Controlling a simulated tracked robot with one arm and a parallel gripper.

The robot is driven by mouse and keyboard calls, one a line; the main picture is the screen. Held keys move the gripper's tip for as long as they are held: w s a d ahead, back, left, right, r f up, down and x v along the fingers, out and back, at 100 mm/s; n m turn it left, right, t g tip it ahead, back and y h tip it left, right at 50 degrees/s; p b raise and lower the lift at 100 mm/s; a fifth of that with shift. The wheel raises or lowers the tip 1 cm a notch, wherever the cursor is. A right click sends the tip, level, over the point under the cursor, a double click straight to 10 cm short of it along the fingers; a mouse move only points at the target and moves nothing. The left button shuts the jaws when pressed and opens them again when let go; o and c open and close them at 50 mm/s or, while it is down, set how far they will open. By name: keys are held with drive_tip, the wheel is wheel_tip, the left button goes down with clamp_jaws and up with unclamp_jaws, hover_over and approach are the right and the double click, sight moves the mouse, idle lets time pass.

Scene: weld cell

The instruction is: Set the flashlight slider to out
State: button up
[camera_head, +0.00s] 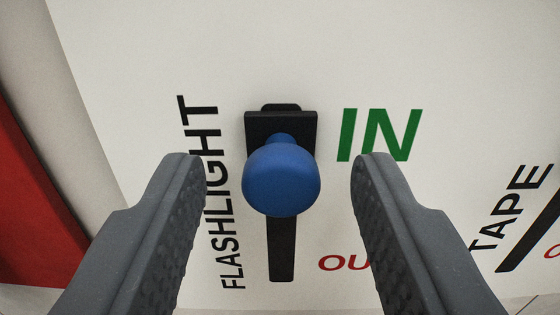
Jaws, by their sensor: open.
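The flashlight slider has a round blue knob (281,178) on a black square carriage (309,128). The carriage stands at the upper end of a black vertical slot (282,255), beside the green IN label (379,135). The red OUT label (340,263) is lower right, partly hidden behind my right finger. The black FLASHLIGHT lettering (228,245) runs along the left of the slot. My gripper (280,165) is open, with one finger on each side of the knob and a visible gap on both sides. How near the fingertips are in depth I cannot tell.
The white panel (120,50) fills most of the view. To the right is the TAPE lettering (510,207) with part of another black slot (530,240). A red surface (30,200) stands at the left edge, beyond the panel's side.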

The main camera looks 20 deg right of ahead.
drive_tip(key=shift+w+d+f+p, duration=0.15)
drive_tip(key=shift+w+p, duration=0.15)
drive_tip(key=shift+p, duration=0.2)
